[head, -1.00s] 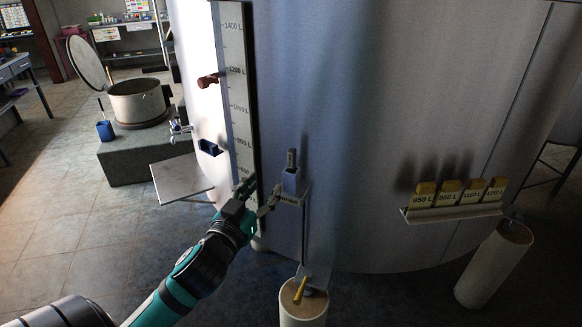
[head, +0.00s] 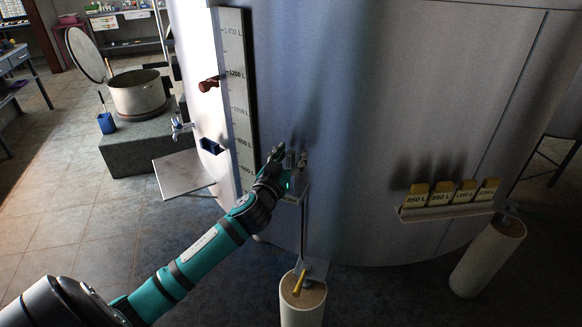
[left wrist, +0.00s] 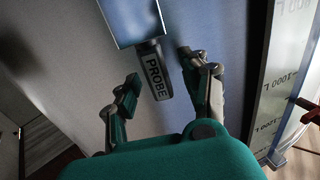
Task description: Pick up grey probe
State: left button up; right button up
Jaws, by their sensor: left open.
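The grey probe (left wrist: 156,78), a dark grey piece marked PROBE, shows in the left wrist view between the fingers of my left gripper (left wrist: 158,70). Its far end meets a blue holder (left wrist: 132,20). In the head view the probe's top (head: 290,158) shows at the tank wall, and the holder is mostly hidden behind my left gripper (head: 289,156). The gripper's fingers are spread, one on each side of the probe, with visible gaps in the wrist view. My right gripper is in neither view.
The big metal tank (head: 380,120) stands close behind the holder. A level scale (head: 238,100) with a red-brown pointer (head: 209,84) is left of it. A shelf (head: 445,210) with several yellow-topped labelled blocks is at the right. A white post (head: 302,305) stands below the holder.

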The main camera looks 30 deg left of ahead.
pick_arm(q)
jog(key=shift+w, duration=0.15)
jog(key=shift+c, duration=1.1)
grip_shut()
